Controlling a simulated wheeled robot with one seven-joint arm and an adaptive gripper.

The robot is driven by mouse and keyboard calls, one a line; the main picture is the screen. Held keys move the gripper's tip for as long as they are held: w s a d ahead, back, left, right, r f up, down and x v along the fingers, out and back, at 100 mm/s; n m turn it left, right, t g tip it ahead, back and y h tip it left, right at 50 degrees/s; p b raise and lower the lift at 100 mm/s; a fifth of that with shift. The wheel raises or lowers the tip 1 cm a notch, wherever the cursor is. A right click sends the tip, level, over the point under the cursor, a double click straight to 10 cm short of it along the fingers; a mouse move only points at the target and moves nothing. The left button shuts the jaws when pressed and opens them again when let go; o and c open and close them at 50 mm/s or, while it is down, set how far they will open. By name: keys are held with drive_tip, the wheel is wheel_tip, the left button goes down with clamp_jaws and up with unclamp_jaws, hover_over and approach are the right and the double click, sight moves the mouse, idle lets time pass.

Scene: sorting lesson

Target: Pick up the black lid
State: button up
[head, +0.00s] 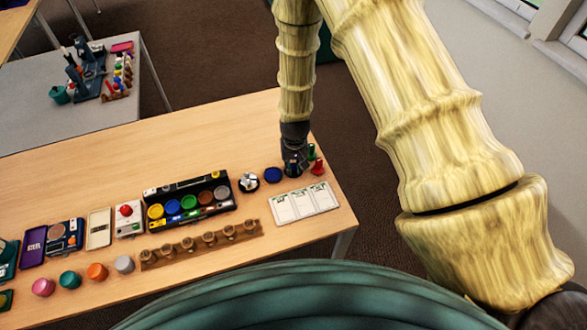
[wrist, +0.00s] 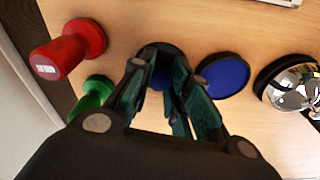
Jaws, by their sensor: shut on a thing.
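The black lid (wrist: 146,51) is a dark round piece between my fingertips in the wrist view, with some blue showing inside its rim. My gripper (wrist: 165,75) is shut on it, and the fingers hide much of it. In the head view my gripper (head: 293,172) points down at the right end of the table, and the lid is mostly hidden there. I cannot tell whether the lid is clear of the table. A blue round pad with a dark rim (wrist: 224,75) lies just right of the fingers; it also shows in the head view (head: 273,175).
A red stamp-like piece (wrist: 70,50) and a green one (wrist: 92,97) stand close left of my gripper in the wrist view. A shiny round object (wrist: 292,86) is at the right. White cards (head: 305,202) and a black tray of coloured discs (head: 188,201) lie on the table (head: 215,135).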

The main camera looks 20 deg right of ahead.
sight(293, 165)
drive_tip(key=shift+s, duration=0.1)
